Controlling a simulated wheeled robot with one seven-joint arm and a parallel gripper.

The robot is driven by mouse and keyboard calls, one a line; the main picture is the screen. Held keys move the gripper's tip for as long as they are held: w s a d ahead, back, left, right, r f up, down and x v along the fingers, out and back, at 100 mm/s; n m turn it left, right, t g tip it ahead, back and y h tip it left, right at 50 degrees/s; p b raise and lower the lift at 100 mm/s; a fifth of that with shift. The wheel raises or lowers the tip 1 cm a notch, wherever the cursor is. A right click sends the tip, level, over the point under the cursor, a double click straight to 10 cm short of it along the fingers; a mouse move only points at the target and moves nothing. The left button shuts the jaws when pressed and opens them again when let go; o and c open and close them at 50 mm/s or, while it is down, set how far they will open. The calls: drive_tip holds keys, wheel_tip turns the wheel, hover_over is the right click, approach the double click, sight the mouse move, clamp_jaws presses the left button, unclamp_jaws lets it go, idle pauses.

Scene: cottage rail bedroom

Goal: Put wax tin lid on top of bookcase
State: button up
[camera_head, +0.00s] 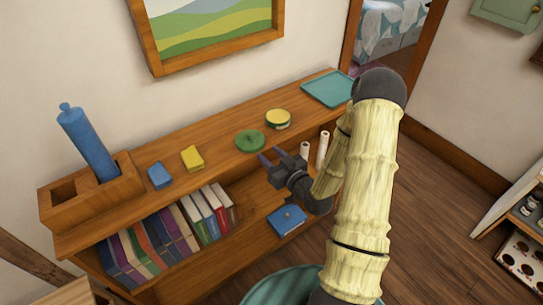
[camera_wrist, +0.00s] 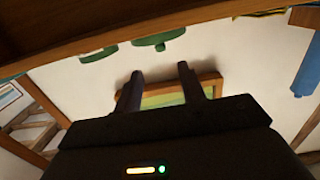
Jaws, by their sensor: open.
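A flat green round lid with a small knob (camera_head: 250,140), which looks like the wax tin lid, lies on the top of the wooden bookcase (camera_head: 222,146). A round yellow-and-green tin (camera_head: 278,119) stands to its right. My gripper (camera_head: 270,155) is open and empty, just in front of the bookcase's top edge, a little right of and below the lid in the picture. The wrist view is upside down. There the green lid (camera_wrist: 158,42) shows beyond my open fingers (camera_wrist: 160,72), with nothing between them.
A blue box (camera_head: 159,176), a yellow box (camera_head: 192,158) and a teal tray (camera_head: 328,88) are on the bookcase top. A wooden holder (camera_head: 92,205) with a blue cylinder (camera_head: 86,143) stands at the left end. Books (camera_head: 165,238) and a blue item (camera_head: 287,220) are below.

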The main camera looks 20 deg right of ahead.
drive_tip(key=s+a+r+m+g+h, duration=0.1)
drive_tip(key=s+a+r+g+h, duration=0.1)
drive_tip(key=s+g, duration=0.5)
drive_tip(key=s+a+r+m+g+h, duration=0.1)
drive_tip(key=s+r+g, duration=0.4)
drive_tip(key=s, duration=0.6)
drive_tip(key=shift+s+a+m+g+h, duration=0.15)
drive_tip(key=shift+a+m+g+h, duration=0.2)
drive_tip(key=shift+m+g+h, duration=0.6)
drive_tip(key=shift+r+h, duration=0.1)
drive_tip(key=shift+h, duration=0.15)
drive_tip(key=shift+c, duration=0.4)
